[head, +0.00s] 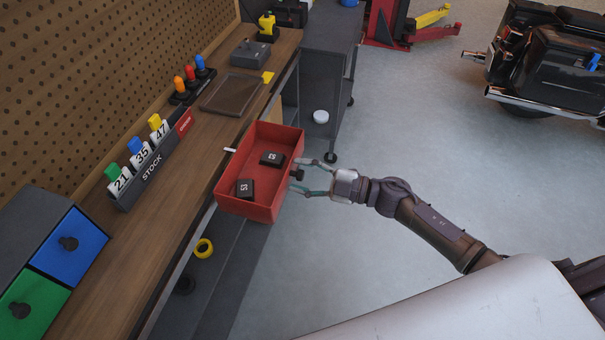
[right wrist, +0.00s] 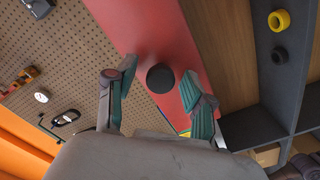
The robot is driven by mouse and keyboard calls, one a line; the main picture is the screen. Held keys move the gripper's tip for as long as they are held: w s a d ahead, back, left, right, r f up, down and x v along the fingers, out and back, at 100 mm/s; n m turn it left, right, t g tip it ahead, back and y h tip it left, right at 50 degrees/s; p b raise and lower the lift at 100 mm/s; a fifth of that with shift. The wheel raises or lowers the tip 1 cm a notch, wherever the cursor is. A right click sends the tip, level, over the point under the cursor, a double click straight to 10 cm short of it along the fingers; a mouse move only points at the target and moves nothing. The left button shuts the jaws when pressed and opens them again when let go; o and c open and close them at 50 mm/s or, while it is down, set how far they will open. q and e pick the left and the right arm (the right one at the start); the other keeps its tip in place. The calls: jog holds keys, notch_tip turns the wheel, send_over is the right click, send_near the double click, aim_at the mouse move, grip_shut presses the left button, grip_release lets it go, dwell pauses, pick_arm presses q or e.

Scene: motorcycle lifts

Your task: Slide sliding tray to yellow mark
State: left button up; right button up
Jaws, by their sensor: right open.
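The red tray (head: 227,197) is open-topped and juts out from the bench's right edge. It holds two black boxes (head: 271,158) with white lettering and has a black knob (head: 297,174) on its right face. The knob also shows in the right wrist view (right wrist: 160,78) against the red face. My right gripper (head: 300,175) is open, with one finger on each side of the knob; I cannot tell whether they touch it. A yellow mark (head: 268,77) sits at the bench edge farther back, beside a flat dark tray (head: 232,94). My left gripper is not in view.
Blue and green drawers (head: 68,243) are at the lower left. A grey cabinet (head: 325,65) stands behind the red tray. The floor at right is clear up to the motorcycle (head: 560,70).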

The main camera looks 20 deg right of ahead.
jog(key=shift+c, duration=1.5)
grip_shut()
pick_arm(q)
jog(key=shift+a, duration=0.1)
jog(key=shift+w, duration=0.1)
